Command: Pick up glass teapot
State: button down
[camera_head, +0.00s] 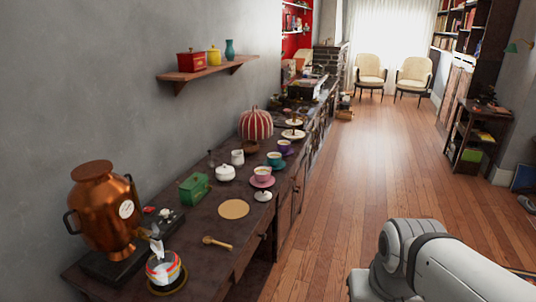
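I cannot clearly make out a glass teapot in this view. A long dark wooden sideboard (212,213) runs along the left wall and bears the tea things. A white lidded pot (225,173) stands on it, with a small white jug (237,157) behind. A red-and-white striped dome (256,123) stands farther back and hides whatever is under or behind it. A multicoloured banded vessel (163,267) stands at the near end. Links of my arm show at the bottom right, over the floor and apart from the sideboard. My gripper is out of view.
A large copper urn (105,212) stands at the near left. A green box (194,188), a round tan mat (233,208), a wooden spoon (217,243) and cups on saucers crowd the sideboard. A wall shelf (207,70) hangs above. The wooden floor (365,160) is open to the right.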

aim_at(172, 261)
jog(key=z, duration=0.2)
jog(key=k, duration=0.2)
jog(key=u, duration=0.65)
jog(key=i, duration=1)
jog(key=u, duration=1.4)
jog(key=k, duration=0.5)
jog(key=z, duration=0.05)
jog(key=i, duration=0.35)
